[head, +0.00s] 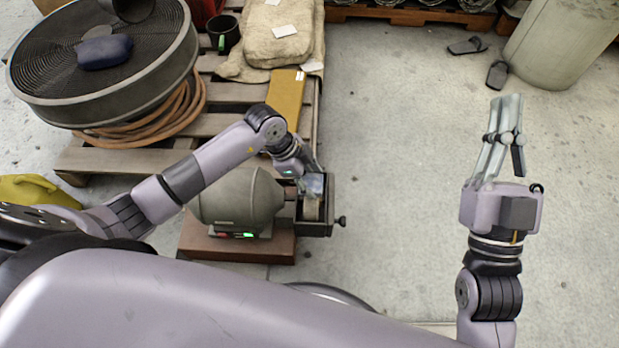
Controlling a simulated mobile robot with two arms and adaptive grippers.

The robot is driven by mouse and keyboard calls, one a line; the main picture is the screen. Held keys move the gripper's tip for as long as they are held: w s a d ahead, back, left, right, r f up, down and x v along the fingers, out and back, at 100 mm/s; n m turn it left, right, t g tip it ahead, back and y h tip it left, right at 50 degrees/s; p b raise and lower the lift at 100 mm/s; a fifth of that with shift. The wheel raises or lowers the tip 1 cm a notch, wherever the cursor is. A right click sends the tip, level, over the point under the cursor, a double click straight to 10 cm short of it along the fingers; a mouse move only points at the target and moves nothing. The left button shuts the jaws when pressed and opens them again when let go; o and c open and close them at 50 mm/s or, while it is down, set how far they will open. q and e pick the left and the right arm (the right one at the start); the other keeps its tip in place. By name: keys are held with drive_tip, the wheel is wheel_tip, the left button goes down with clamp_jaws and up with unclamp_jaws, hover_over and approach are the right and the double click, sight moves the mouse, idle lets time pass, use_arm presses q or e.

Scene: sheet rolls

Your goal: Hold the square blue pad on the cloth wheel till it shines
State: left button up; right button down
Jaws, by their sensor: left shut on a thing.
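My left gripper (303,176) reaches down to the grey bench grinder (236,197) and is shut on the square blue pad (316,184), mostly hidden by the fingers. The pale cloth wheel (311,208) sits in a dark housing at the grinder's right end. The pad is just over the wheel; I cannot tell whether they touch or whether the pad shines. My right gripper (505,125) is raised over the bare floor at right, far from the grinder, with nothing visible in it. Its fingers show nearly edge-on, so their opening is unclear.
The grinder stands on a brown block (290,246), with a green light lit in front. Behind is a wooden pallet (120,160) with a large round fan-like drum (45,95), coiled hose (165,122), sacks (280,35) and a mug (223,33). Open floor (400,120) lies at right.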

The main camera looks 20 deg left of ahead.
drive_tip(key=shift+s+r+t, duration=0.25)
drive_tip(key=shift+r+t, duration=0.05)
drive_tip(key=shift+r, duration=0.05)
idle(1.1)
drive_tip(key=shift+w+f, duration=0.25)
drive_tip(key=shift+f, duration=0.15)
idle(0.3)
drive_tip(key=shift+w+f+g, duration=0.1)
drive_tip(key=shift+f+g, duration=0.2)
drive_tip(key=shift+g, duration=0.2)
drive_tip(key=shift+w+f+g, duration=0.3)
drive_tip(key=shift+w+g, duration=0.1)
idle(0.5)
drive_tip(key=shift+w+f+g+h+p, duration=0.25)
drive_tip(key=shift+f+g, duration=0.1)
drive_tip(key=shift+f, duration=0.3)
drive_tip(key=shift+w+f+g+h+p, duration=0.25)
drive_tip(key=shift+f+g, duration=0.15)
drive_tip(key=shift+f, duration=0.2)
drive_tip(key=shift+w+f+g+h+p, duration=0.25)
drive_tip(key=shift+f+g, duration=0.1)
drive_tip(key=shift+f, duration=0.3)
idle(2.5)
